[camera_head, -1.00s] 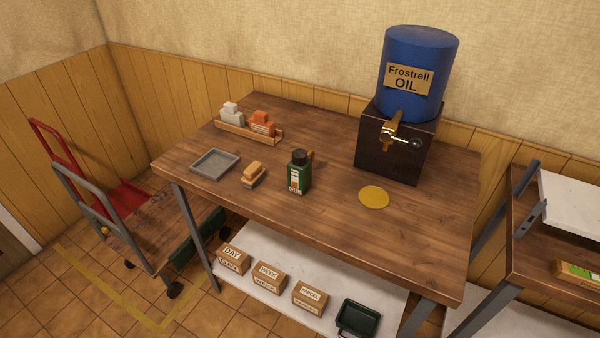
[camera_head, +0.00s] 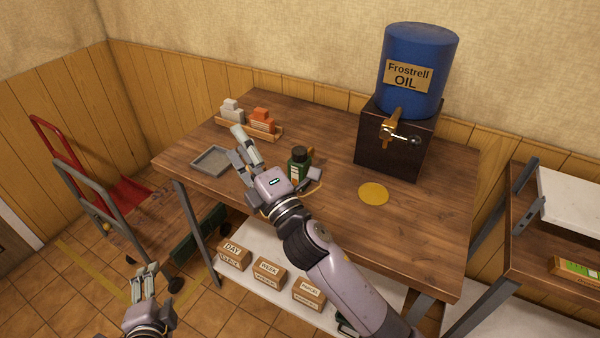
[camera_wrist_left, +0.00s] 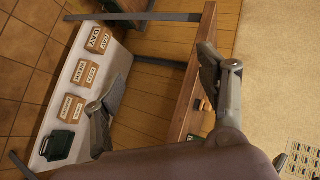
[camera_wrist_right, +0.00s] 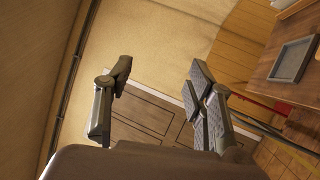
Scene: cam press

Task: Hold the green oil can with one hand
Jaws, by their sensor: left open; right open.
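The green oil can (camera_head: 299,161) with a black cap stands on the wooden table (camera_head: 430,230). Its lower part is partly hidden by my right gripper. My right gripper (camera_head: 236,145) is open and empty. It is over the table's front part, with its fingers to the left of the can, pointing left and away from it. Its spread fingers also show in the right wrist view (camera_wrist_right: 158,78), without the can. My left gripper (camera_head: 146,283) is open and empty, low at the left in front of the table, far from the can.
A grey tray (camera_head: 212,161) and a wooden holder with white and orange blocks (camera_head: 262,121) are at the left. The blue oil barrel (camera_head: 418,65) stands on a dark tapped box at the back right. A yellow disc (camera_head: 373,194) lies before it. Cartons (camera_head: 269,273) are on the lower shelf.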

